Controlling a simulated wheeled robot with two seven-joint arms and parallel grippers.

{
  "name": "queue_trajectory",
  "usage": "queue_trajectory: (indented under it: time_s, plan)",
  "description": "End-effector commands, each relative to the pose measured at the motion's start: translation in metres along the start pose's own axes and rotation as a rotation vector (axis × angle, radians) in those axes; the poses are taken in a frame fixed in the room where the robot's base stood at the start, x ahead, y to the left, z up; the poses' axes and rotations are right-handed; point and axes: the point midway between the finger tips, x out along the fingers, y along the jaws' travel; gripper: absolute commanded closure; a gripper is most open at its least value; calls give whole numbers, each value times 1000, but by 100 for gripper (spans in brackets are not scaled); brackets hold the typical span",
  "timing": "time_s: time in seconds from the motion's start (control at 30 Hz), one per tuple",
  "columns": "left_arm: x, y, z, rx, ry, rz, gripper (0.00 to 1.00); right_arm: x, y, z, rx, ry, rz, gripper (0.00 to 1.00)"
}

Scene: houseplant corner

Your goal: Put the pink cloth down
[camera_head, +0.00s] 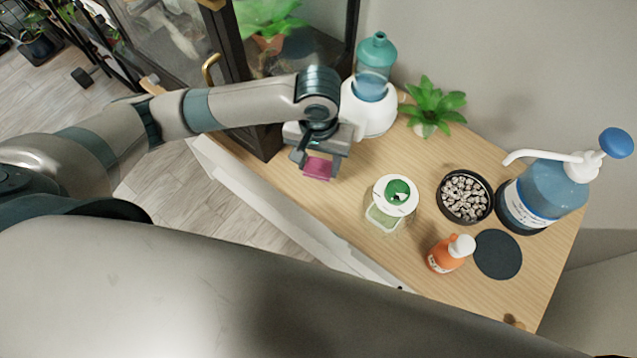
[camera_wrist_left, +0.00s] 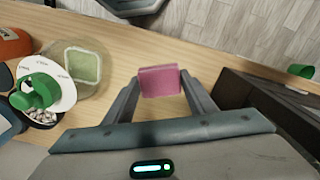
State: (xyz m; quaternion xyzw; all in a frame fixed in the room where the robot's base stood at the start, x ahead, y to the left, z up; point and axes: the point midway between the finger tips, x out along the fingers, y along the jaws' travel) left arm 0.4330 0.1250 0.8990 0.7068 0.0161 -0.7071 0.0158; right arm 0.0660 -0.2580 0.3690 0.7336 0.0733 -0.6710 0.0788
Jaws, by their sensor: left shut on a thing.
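The pink cloth (camera_head: 318,169) is a small folded piece between the fingers of my left gripper (camera_head: 313,157), over the left part of the wooden table (camera_head: 350,215). In the left wrist view the cloth (camera_wrist_left: 160,80) sits between the two fingertips of the left gripper (camera_wrist_left: 161,88), with bare wood around it. The gripper is shut on it. I cannot tell whether the cloth touches the table. My right gripper is not in view.
A dark-framed glass cabinet (camera_head: 240,75) stands left of the gripper. A teal-topped white device (camera_head: 372,115) and a plant (camera_head: 433,105) are behind. A green-capped container (camera_head: 385,217), pebble bowl (camera_head: 465,212), orange bottle (camera_head: 446,256), dark disc (camera_head: 498,254) and blue pump bottle (camera_head: 548,192) stand right.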

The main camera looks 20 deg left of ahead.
Motion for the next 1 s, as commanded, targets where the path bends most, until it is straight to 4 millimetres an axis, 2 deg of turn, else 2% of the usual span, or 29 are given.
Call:
queue_trajectory:
  time_s: [0.27, 0.7, 1.0]
  plan:
    - [4, 0, 0, -1, -1, -1, 74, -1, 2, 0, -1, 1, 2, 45]
    - [59, 0, 0, 0, -2, -1, 74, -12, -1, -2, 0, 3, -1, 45]
    - [63, 0, 0, 0, 0, 0, 74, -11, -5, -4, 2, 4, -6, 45]
